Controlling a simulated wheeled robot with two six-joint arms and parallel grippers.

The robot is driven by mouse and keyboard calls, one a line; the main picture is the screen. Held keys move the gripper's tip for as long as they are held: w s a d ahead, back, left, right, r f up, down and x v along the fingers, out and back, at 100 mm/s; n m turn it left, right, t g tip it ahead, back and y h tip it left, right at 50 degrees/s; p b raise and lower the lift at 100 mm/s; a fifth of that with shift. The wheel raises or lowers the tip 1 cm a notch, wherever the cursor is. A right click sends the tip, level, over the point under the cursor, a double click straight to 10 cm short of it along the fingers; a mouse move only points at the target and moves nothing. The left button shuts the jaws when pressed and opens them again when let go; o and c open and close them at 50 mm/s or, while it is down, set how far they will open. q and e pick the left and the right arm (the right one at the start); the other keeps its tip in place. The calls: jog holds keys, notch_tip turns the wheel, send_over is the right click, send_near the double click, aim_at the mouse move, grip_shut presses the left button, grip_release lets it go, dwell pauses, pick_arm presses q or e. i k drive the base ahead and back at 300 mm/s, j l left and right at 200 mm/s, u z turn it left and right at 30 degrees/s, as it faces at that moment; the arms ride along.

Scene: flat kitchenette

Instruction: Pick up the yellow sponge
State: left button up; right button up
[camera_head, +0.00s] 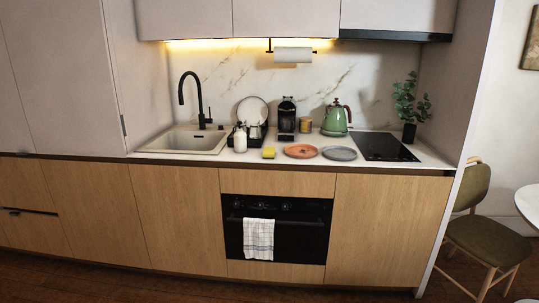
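The yellow sponge (269,153) lies on the countertop near its front edge. Neither of my grippers shows in the head view.
The sink (186,141) with a black faucet (195,100) is left of the sponge. A grey plate (339,153) and black cooktop (385,147) are to the right. Behind stand a dish rack, coffee machine (286,118) and green kettle (336,119). Floor in front looks clear.

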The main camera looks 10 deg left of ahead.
aim_at(268, 153)
jog(key=i+l, duration=0.25)
jog(key=i, duration=0.25)
jog(key=i+l, duration=0.25)
jog(key=i, duration=0.25)
jog(key=i+l+u, duration=0.1)
jog(key=i+l, duration=0.15)
jog(key=i, duration=0.25)
